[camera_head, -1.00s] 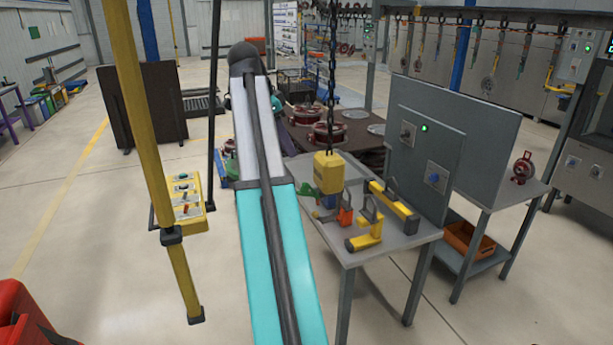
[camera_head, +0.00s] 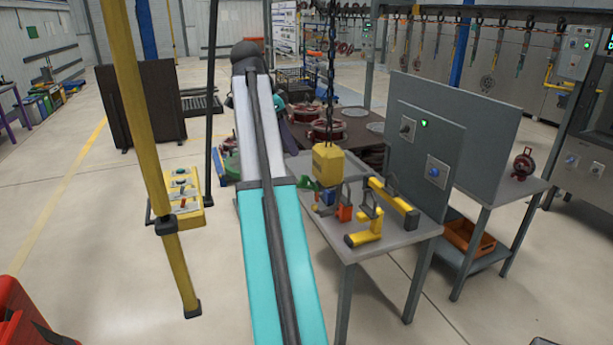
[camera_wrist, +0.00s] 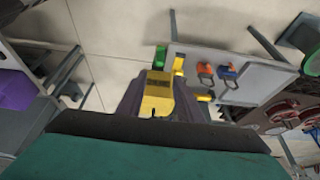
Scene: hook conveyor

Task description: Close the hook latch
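A yellow hook block (camera_head: 327,165) hangs on a dark chain (camera_head: 331,75) above the near-left part of the grey table. Its hook and latch cannot be made out in either view. In the wrist view, the yellow block (camera_wrist: 158,94) shows between the two dark fingers of my gripper (camera_wrist: 158,100). The fingers are apart, with the block seen in the gap; no firm contact is visible. In the head view my arm reaches away past the left of the block, and the gripper is mostly hidden behind it.
The grey table (camera_head: 395,238) holds yellow tools (camera_head: 368,232), an orange lock-like piece (camera_head: 345,213) and a blue one (camera_head: 327,197). A grey control panel (camera_head: 430,150) stands on its right. A yellow post with a button box (camera_head: 183,195) stands left of my arm.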

